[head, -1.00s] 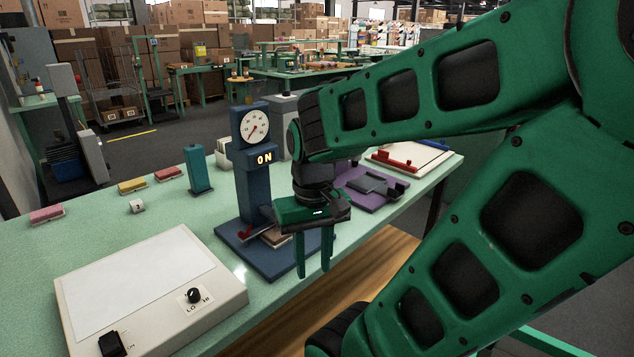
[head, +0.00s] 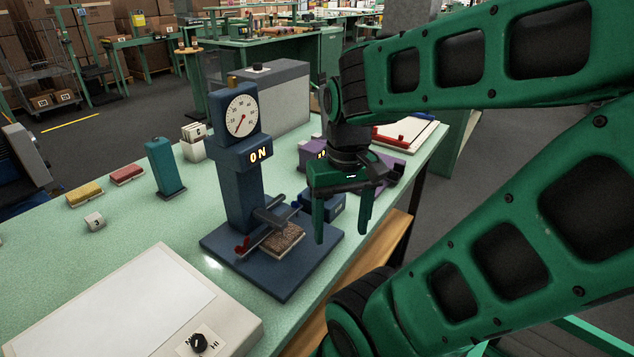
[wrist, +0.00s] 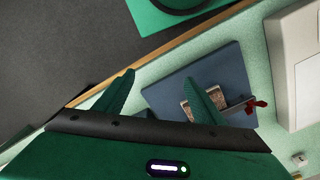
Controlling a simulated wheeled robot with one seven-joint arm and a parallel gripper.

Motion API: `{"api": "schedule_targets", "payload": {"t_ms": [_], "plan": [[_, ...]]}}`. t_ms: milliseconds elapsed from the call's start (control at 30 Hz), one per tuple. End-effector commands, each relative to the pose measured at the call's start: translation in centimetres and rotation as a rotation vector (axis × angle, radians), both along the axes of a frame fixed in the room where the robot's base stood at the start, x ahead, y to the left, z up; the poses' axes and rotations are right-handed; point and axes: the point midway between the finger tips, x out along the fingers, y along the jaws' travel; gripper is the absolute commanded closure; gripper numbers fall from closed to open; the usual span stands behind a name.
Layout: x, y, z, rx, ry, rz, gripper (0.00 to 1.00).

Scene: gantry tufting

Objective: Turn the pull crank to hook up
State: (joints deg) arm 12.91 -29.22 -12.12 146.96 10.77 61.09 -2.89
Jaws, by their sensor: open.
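The blue tufting stand (head: 240,190) has a round dial and a lit "ON" sign. A cross bar over its base ends in a small red handle (head: 243,246), perhaps the pull crank; the red handle also shows in the wrist view (wrist: 257,104). A brown fuzzy piece (head: 279,242) lies under the bar. My gripper (head: 342,236) is open and empty, to the right of the post and the red handle, apart from the handle. In the wrist view, one finger of my gripper (wrist: 158,78) overlaps the brown piece and hides part of it.
A white panel with a knob (head: 140,310) lies at the front left. A teal block (head: 164,168), yellow and red blocks and a small white cube stand at left. A purple device (head: 385,165) is behind my gripper. The table's front edge is close.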

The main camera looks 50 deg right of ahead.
Motion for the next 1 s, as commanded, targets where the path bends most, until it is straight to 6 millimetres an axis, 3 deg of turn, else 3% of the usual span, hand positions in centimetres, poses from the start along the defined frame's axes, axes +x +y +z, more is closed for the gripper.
{"api": "schedule_targets", "payload": {"t_ms": [167, 800, 1000], "plan": [[1.6, -1.5, 1.4, -0.008, -0.002, 0.207, 0.36], [10.8, -7.2, 8.1, -0.007, -0.001, 1.672, 0.36], [12.9, -8.8, 9.5, -0.003, -0.008, 2.04, 0.36]]}}
